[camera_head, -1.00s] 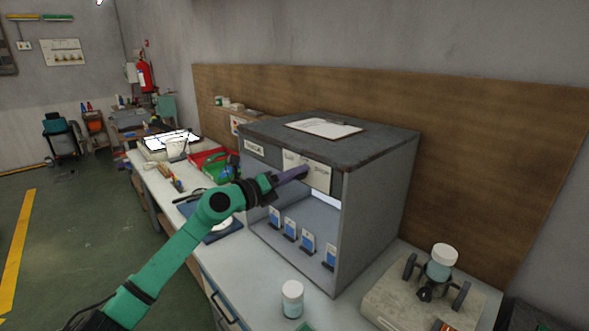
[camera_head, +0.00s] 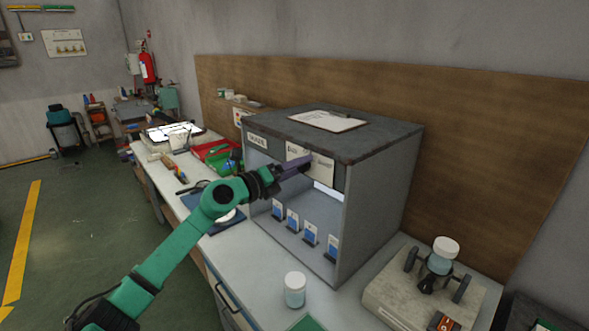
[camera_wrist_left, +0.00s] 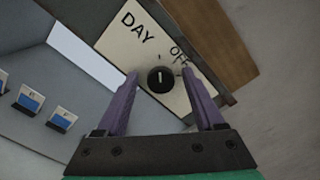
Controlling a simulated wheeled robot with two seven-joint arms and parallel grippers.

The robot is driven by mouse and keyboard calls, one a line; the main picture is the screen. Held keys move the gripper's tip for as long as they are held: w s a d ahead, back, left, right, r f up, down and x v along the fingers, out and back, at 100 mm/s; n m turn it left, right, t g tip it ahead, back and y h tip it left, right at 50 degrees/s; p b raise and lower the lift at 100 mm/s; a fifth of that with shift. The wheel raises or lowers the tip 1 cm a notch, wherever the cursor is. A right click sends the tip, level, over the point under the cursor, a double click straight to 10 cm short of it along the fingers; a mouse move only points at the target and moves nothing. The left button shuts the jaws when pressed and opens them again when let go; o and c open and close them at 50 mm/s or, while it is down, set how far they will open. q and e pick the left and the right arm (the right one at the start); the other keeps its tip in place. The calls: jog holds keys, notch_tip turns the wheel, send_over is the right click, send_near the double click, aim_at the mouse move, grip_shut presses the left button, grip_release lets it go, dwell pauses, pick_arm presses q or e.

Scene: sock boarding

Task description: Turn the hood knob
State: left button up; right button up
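The hood (camera_head: 382,200) is a grey open-fronted box on the bench. Its knob (camera_wrist_left: 160,79) is a small black dial with a white mark, on a white label plate (camera_wrist_left: 125,37) reading "DAY" and "OFF" in the left wrist view. My left gripper (camera_wrist_left: 162,80) has its purple fingers spread, one on each side of the knob in that view, with gaps visible. In the head view the left gripper (camera_head: 305,162) is in front of the label plate, and the knob is hidden there. I cannot tell how far the fingertips are from the plate. My right gripper is not seen.
Several blue-and-white cards (camera_head: 293,222) stand inside the hood. A clipboard (camera_head: 327,121) lies on its top. A white-capped jar (camera_head: 295,290) stands on the bench in front. A device holding another jar (camera_head: 441,257) is at the right.

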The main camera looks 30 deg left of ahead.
pick_arm(q)
jog(key=shift+s+a+f+b, duration=0.2)
jog(key=shift+s+b, duration=0.1)
jog(key=shift+s, duration=0.1)
jog(key=b+v, duration=0.5)
jog(key=v, duration=0.8)
jog(key=shift+s, duration=0.35)
jog(key=shift+a+r, duration=0.1)
jog(key=shift+r, duration=0.05)
